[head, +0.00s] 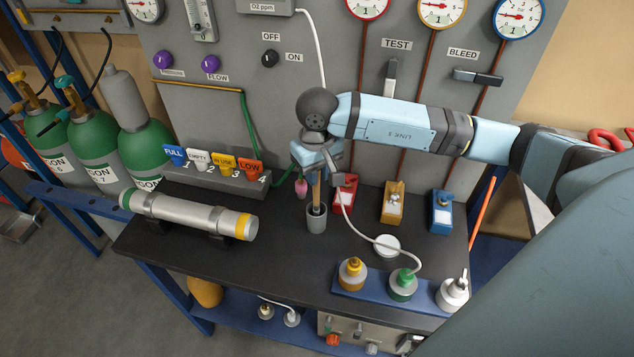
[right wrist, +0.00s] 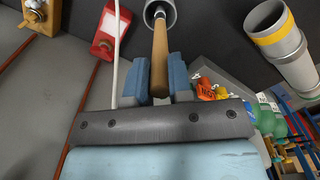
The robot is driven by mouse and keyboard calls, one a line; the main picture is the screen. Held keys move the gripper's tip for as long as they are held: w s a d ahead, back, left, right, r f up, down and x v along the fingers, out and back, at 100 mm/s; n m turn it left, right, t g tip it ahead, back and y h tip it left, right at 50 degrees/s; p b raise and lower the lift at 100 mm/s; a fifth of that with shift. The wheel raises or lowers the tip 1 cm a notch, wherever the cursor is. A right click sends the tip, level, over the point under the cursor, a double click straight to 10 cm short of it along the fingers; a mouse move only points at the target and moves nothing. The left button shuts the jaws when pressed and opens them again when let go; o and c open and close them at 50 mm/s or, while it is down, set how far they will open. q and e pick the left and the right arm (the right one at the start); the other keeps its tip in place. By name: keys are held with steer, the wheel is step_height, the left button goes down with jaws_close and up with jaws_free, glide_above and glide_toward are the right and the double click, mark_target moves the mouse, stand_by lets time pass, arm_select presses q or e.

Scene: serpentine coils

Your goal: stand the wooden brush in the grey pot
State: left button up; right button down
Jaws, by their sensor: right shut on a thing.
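The wooden brush (head: 316,188) is upright, its light wooden handle held between the fingers of my right gripper (head: 318,171). The grey pot (head: 316,219) stands on the dark bench top directly below. In the head view the brush's lower end meets the pot's mouth. In the right wrist view the brush (right wrist: 160,55) runs from between the blue fingers of the gripper (right wrist: 158,80) to the opening of the pot (right wrist: 161,7), and its far end appears inside the rim. How deep it sits is hidden. My left gripper is not in view.
A silver cylinder (head: 188,214) lies at left. Bottles stand in a blue rack (head: 381,300) in front.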

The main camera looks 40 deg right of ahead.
mark_target(317, 204)
step_height(317, 204, down, 4)
steer(key=shift+r, duration=0.15)
steer(key=shift+f, duration=0.35)
steer(key=c, duration=1)
jaws_free()
steer(key=shift+c, duration=0.2)
steer(key=shift+r, duration=0.15)
steer(key=shift+r+p, duration=0.2)
steer(key=shift+p, duration=0.15)
step_height(317, 204, up, 10)
steer(key=shift+r+b, duration=0.25)
steer(key=shift+b, duration=0.8)
steer(key=shift+r, duration=0.65)
